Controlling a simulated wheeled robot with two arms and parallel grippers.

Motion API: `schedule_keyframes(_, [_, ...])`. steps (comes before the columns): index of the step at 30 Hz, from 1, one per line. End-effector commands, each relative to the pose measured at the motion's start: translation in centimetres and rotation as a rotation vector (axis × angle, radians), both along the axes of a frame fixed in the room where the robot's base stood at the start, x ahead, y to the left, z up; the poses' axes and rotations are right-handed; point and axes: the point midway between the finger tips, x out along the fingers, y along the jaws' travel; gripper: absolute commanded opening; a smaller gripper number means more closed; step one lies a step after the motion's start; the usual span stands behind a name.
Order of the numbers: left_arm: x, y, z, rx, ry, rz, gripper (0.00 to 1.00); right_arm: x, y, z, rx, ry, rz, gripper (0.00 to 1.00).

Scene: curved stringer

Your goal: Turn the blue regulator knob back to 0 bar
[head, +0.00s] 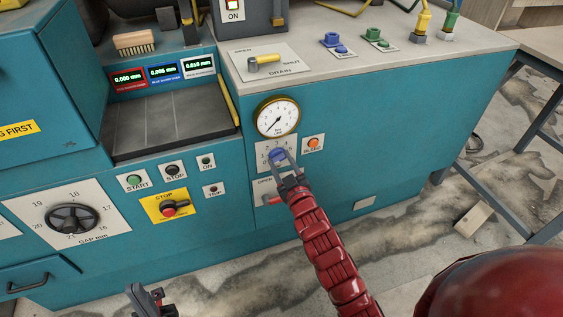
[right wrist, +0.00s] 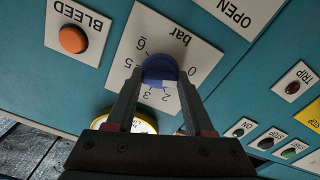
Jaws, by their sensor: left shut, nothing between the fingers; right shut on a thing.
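The blue regulator knob (head: 277,154) sits on a white scale plate on the teal machine front, below a round gauge (head: 277,117). In the right wrist view the knob (right wrist: 160,67) lies between my right fingers, in front of the plate (right wrist: 185,40) marked "bar". The numbers 0, 2, 3, 5 and 6 show around it; a finger covers part of the scale. A pale patch shows on the knob's side toward 2. My right gripper (head: 284,165) is shut on the knob. My left gripper (head: 146,299) is shut and empty at the bottom edge, away from the machine.
An orange BLEED button (head: 313,144) is close right of the knob. A red-handled lever (head: 273,200) on the OPEN plate lies just below. A yellow drain handle (head: 264,62) is on the top above the gauge. START, STOP and TRIP buttons are to the left.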

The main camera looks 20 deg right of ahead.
Motion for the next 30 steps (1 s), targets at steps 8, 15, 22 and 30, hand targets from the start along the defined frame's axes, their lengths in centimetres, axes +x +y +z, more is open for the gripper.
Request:
schedule_keyframes(8, [0.01,0.01,0.09,0.0,0.0,0.0,0.0,0.09,0.06,0.52,-0.114,-0.014,0.001,0.0])
schedule_keyframes(15, [0.0,0.01,0.1,0.0,0.0,0.0,0.0,0.1,0.05,0.53,-0.145,-0.015,0.001,0.0])
schedule_keyframes(22, [0.0,0.01,0.1,0.0,0.0,0.0,0.0,0.1,0.04,0.53,-0.146,-0.015,0.001,0.0])
schedule_keyframes(30, [0.0,0.0,0.1,0.0,0.0,0.0,0.0,0.07,0.01,0.38,-0.145,-0.012,0.001,0.8])
